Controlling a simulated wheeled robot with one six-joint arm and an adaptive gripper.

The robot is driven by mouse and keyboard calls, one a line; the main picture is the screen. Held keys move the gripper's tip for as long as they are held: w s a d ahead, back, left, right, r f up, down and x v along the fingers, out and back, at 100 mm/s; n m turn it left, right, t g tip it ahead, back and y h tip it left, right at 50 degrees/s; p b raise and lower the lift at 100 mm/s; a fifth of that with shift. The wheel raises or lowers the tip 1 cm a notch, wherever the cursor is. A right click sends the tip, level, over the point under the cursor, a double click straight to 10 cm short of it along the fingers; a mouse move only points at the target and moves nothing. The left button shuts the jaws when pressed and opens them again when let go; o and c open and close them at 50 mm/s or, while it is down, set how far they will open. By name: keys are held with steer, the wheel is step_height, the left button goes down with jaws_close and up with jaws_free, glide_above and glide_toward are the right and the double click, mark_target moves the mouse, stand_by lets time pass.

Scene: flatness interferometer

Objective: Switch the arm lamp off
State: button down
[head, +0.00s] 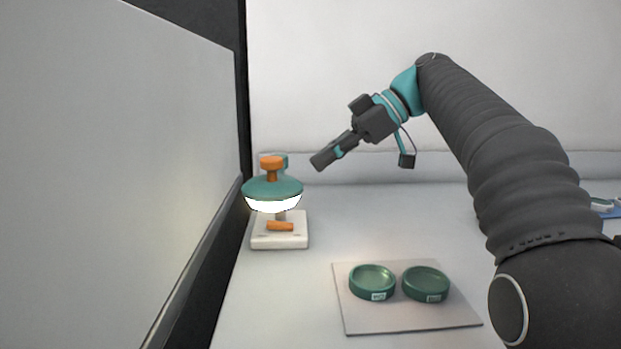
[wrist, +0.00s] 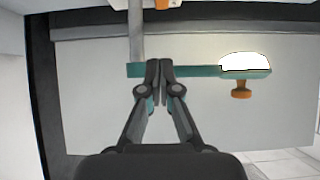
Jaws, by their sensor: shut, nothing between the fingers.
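The arm lamp has a teal shade (head: 273,187) with a glowing white underside and an orange knob (head: 271,162) on top. It stands on a white base (head: 280,241) with an orange piece (head: 280,226) on it. In the wrist view the lamp appears inverted, with its grey post (wrist: 136,38), teal arm (wrist: 203,71), lit underside (wrist: 245,62) and orange knob (wrist: 241,90). My gripper (head: 318,163) is shut and empty, to the right of the knob in the head view. In the wrist view my gripper (wrist: 160,66) overlaps the teal arm; I cannot tell if they touch.
A grey mat (head: 408,318) with two green round dishes (head: 372,282) (head: 426,284) lies at the front right of the lamp. A large grey panel (head: 120,150) with a dark frame borders the left side. The table between lamp and back wall's right part is clear.

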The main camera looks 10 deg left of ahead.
steer(key=b, duration=0.1)
glide_above(274, 222)
steer(key=d, duration=0.3)
steer(key=f, duration=0.4)
steer(key=shift+w+a+f, duration=0.1)
steer(key=shift+w+f, duration=0.25)
steer(key=shift+f, duration=0.05)
steer(key=f, duration=0.1)
steer(key=a+f, duration=0.1)
steer(key=f, duration=0.1)
steer(key=shift+s+f+b, duration=0.1)
steer(key=shift+b, duration=0.3)
steer(key=shift+a+f, duration=0.1)
steer(key=shift+f, duration=0.5)
steer(key=shift+a, duration=0.1)
steer(key=shift+f, duration=0.25)
steer(key=shift+a, duration=0.1)
steer(key=shift+s+a+r, duration=0.2)
steer(key=shift+a, duration=0.45)
